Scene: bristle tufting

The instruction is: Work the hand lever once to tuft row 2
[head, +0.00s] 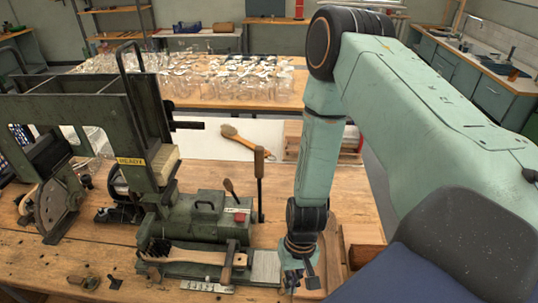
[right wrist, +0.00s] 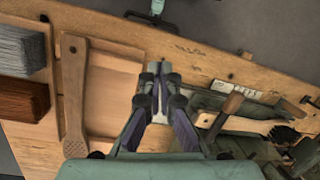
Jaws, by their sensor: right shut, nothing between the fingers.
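The green tufting machine (head: 205,215) stands on the wooden bench. A lever with a wooden handle (head: 259,163) stands upright at its right side; I take it for the hand lever. A wooden brush (head: 195,257) with dark bristles at its left end lies along the machine's front. It also shows at the right of the right wrist view (right wrist: 255,126). A wooden-handled clamp (head: 228,262) crosses the brush. My right gripper (head: 298,284) is shut and empty, low to the right of the machine, apart from lever and brush. The right wrist view shows its fingers together (right wrist: 158,68). My left gripper is out of view.
A wooden tray (right wrist: 118,57) beside the gripper holds a drilled wooden paddle (right wrist: 75,100). Grey bristles (right wrist: 22,48) and brown bristles (right wrist: 22,100) lie left of it. Glassware (head: 235,82) covers a far table.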

